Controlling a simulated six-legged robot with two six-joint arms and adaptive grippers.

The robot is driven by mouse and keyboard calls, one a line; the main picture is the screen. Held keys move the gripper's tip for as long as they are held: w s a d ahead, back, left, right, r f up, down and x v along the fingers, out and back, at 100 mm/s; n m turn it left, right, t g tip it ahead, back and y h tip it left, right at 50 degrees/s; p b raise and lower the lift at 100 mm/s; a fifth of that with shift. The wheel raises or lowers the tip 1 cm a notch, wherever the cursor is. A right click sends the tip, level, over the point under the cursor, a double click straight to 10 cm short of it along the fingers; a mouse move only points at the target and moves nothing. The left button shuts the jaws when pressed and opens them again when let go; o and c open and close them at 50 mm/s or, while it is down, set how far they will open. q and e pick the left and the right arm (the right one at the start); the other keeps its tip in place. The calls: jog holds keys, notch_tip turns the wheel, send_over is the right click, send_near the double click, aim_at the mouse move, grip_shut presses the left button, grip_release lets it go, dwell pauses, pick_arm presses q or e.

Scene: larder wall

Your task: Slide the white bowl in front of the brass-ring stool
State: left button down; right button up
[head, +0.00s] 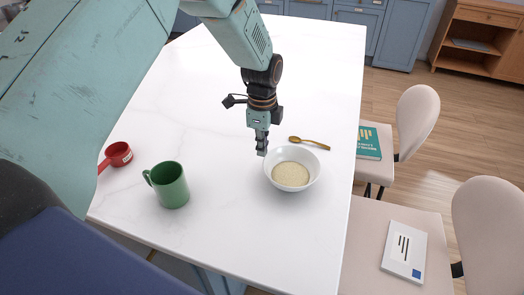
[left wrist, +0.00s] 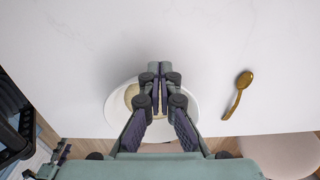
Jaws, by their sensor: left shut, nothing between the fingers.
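The white bowl (head: 312,165), with beige contents, stands upright on the white table near its right edge. It also shows in the left wrist view (left wrist: 192,112), partly hidden behind my fingers. My left gripper (head: 261,150) is shut and empty, pointing down at the bowl's upper-left side; its fingers also show in the left wrist view (left wrist: 160,72). I cannot tell whether they touch the bowl. Two cream stools stand along the right edge, the nearer seat (head: 365,240) and the farther seat (head: 382,172). No brass ring is clearly visible on either. My right gripper is not in view.
A gold spoon (head: 309,142) lies just beyond the bowl. A white book (head: 404,250) and a teal book (head: 369,143) lie on the seats. The table's far part is clear.

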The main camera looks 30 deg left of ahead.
pick_arm(q)
notch_tip(320, 180, up, 10)
jog(key=shift+a, duration=0.25)
notch_tip(320, 180, up, 10)
jog(key=p, duration=1)
jog(key=shift+d+f, duration=0.1)
jog(key=shift+s, duration=0.15)
